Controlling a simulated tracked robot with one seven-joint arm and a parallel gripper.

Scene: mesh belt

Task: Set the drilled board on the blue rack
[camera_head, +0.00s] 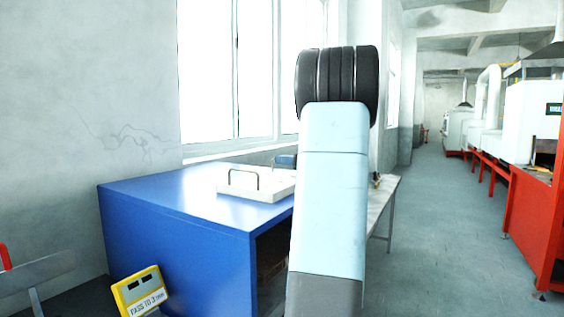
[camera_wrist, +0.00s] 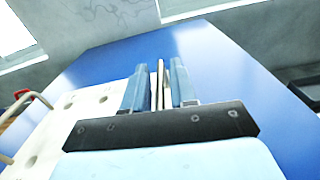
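The drilled board, a white slab with round holes, lies flat on the blue rack's top (camera_head: 160,190). In the head view the drilled board (camera_head: 227,190) shows a dark bar handle, just left of my arm. In the wrist view the drilled board (camera_wrist: 45,130) shows its holes and a handle at the left edge. My gripper (camera_wrist: 159,75) is over the blue top, right of the board and apart from its handle. Its two blue fingers are close together. Thin pale and dark strips show between them; I cannot tell whether they are finger pads or something held. My arm hides the gripper in the head view.
A yellow sign (camera_head: 141,294) leans at the rack's lower front. A bench (camera_head: 385,190) stands behind my arm. A small dark blue object (camera_head: 285,161) shows behind the board. Red-framed machines (camera_head: 535,215) line the right; the aisle floor (camera_head: 440,210) is clear.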

